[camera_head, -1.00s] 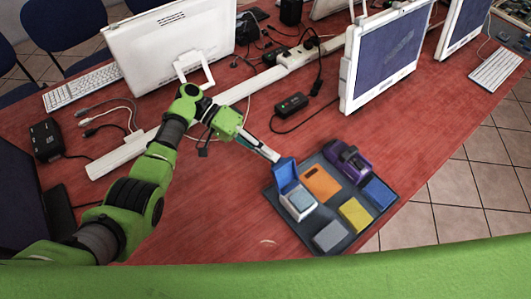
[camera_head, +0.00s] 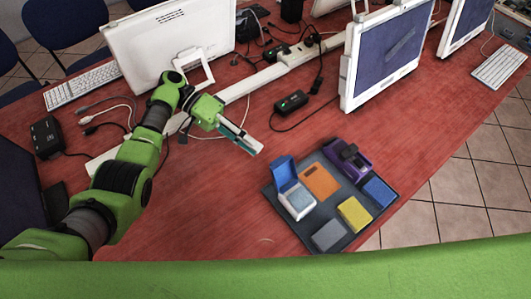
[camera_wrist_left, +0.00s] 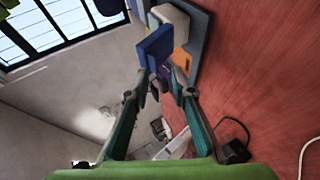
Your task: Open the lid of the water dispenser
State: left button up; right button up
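The small white container with a blue lid (camera_head: 286,173), which I take as the water dispenser (camera_head: 301,203), stands on a dark tray (camera_head: 330,240). Its lid is raised, standing up and tilted back from the white body. In the left wrist view the blue lid (camera_wrist_left: 155,48) and white body (camera_wrist_left: 170,20) show beyond the fingers. My left gripper (camera_head: 252,147) is up and left of the lid, apart from it. Its fingers are spread with nothing between them in the left wrist view (camera_wrist_left: 158,92). My right gripper is not in view.
The tray also holds an orange piece (camera_head: 319,180), a purple device (camera_head: 350,158), and blue, yellow and grey blocks. A black adapter (camera_head: 291,101) with a cable, a power strip and monitors (camera_head: 395,60) lie behind. Bare red table is left of the tray.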

pick_arm(q)
jog(key=v, duration=0.5)
jog(key=shift+r, duration=0.35)
